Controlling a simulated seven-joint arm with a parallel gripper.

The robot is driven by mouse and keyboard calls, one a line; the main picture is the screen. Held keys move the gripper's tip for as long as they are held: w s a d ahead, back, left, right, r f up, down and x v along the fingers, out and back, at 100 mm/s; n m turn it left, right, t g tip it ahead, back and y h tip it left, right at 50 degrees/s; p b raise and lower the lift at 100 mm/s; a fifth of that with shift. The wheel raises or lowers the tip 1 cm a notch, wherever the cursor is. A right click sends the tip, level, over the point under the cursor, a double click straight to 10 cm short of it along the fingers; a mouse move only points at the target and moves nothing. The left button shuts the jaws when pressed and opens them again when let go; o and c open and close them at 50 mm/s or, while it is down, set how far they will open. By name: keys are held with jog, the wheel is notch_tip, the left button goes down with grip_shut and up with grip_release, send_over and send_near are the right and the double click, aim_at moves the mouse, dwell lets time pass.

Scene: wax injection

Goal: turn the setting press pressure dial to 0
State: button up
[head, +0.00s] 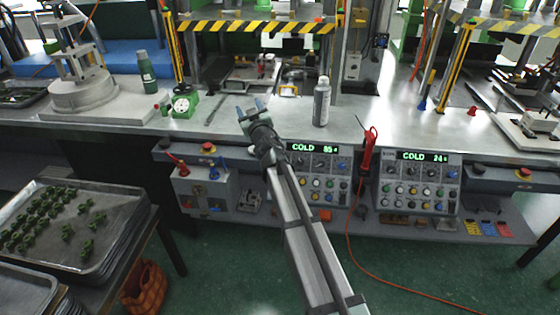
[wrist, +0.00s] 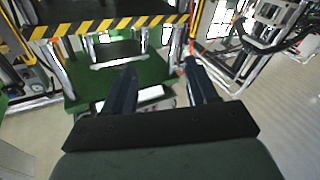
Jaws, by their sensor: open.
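Two grey control panels sit under the front edge of the steel bench in the head view. The left panel (head: 312,190) has a green display reading "COLD 85", and the right panel (head: 420,185) has one reading "COLD 24". Both carry small dark dials and coloured buttons. I cannot tell which dial is the setting press pressure dial, and the dial settings are too small to read. My gripper (head: 252,106) is open and empty above the bench, above and left of the left panel. Its two dark fingers, spread apart, also show in the wrist view (wrist: 160,86); neither panel is recognisable there.
A grey bottle (head: 322,104) stands on the bench right of my gripper. A green gauge box (head: 183,103) stands to the left. A red hand tool (head: 368,150) with a red cable hangs between the panels. A tray (head: 120,262) of green pieces is at lower left.

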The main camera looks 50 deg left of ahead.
jog(key=w+d+f+m+h, duration=0.2)
jog(key=d+f+m+h, duration=0.2)
jog(key=f+h, duration=0.3)
jog(key=w+d+f+m+h, duration=0.2)
jog(key=d+f+m+h, duration=0.25)
jog(key=f, duration=0.45)
jog(key=x, duration=1.4)
jog(key=shift+w+d, duration=0.3)
jog(key=shift+n, duration=0.25)
jog(key=c, duration=1.1)
